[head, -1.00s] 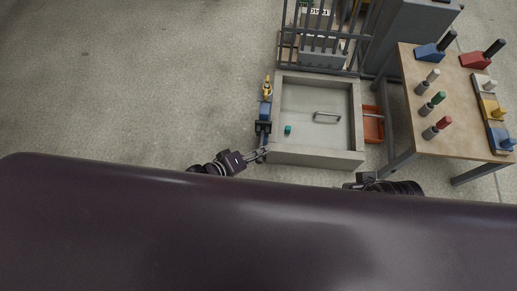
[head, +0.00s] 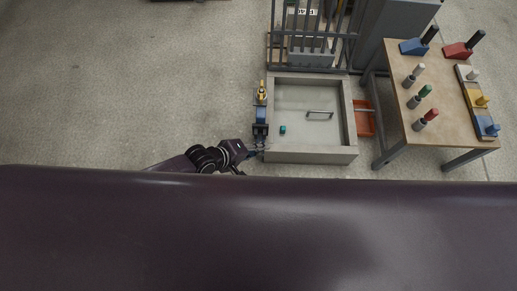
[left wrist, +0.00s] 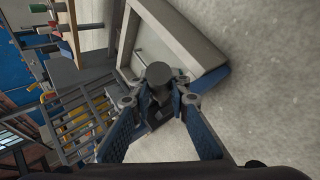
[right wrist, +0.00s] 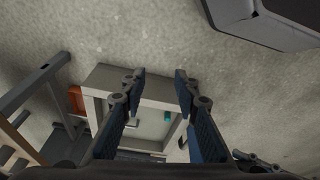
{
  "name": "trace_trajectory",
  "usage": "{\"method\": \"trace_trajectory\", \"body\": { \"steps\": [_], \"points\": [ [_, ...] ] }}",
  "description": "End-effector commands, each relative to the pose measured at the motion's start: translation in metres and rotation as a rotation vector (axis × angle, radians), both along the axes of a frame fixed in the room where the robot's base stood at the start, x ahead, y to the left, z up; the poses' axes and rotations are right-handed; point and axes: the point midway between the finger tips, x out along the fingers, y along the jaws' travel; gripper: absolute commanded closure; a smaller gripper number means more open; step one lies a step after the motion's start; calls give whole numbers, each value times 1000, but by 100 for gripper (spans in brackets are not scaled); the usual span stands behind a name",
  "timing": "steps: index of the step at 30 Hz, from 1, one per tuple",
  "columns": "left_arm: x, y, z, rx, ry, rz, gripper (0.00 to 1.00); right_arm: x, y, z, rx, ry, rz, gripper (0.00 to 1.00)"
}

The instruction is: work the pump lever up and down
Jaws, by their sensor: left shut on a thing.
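The pump (head: 261,115) is a narrow blue body with a yellow top, fixed at the left side of the grey panel mould (head: 312,157). My left gripper (head: 256,152) is low at the mould's near left corner. In the left wrist view, the dark round end of the pump lever (left wrist: 161,76) sits between its fingers, which are shut on it. The rest of the lever is mostly hidden by the gripper. My right gripper (right wrist: 159,76) is open and empty, with the mould beyond it in the right wrist view. It does not show in the head view.
The mould holds a small teal piece (head: 282,130) and a metal handle (head: 319,114). A barred rack (head: 312,40) stands behind it. An orange tray (head: 364,118) and a wooden table (head: 439,100) with coloured tools stand on the right. The floor at left is clear.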

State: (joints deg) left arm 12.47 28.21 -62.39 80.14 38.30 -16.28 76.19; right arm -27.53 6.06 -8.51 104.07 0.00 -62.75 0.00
Motion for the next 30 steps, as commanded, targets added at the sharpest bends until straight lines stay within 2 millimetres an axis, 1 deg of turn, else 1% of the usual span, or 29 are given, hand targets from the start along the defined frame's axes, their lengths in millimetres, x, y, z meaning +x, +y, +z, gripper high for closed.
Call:
{"method": "trace_trajectory", "body": {
  "steps": [9,22,23,24,27,30],
  "points": [
    [3,1,3,4,46,1,100,-3,0,-11,0,5,1,71],
    [3,1,4,2,51,3,100,-3,0,-12,0,5,2,71],
    [3,1,4,2,51,3,81,-3,0,-12,0,5,2,71],
    [3,1,4,1,50,3,76,-3,0,-12,0,5,2,71],
    [3,1,4,1,50,2,66,-3,0,-12,0,5,2,71],
    [3,0,4,1,50,2,66,-3,0,-12,0,5,2,71]
  ]
}}
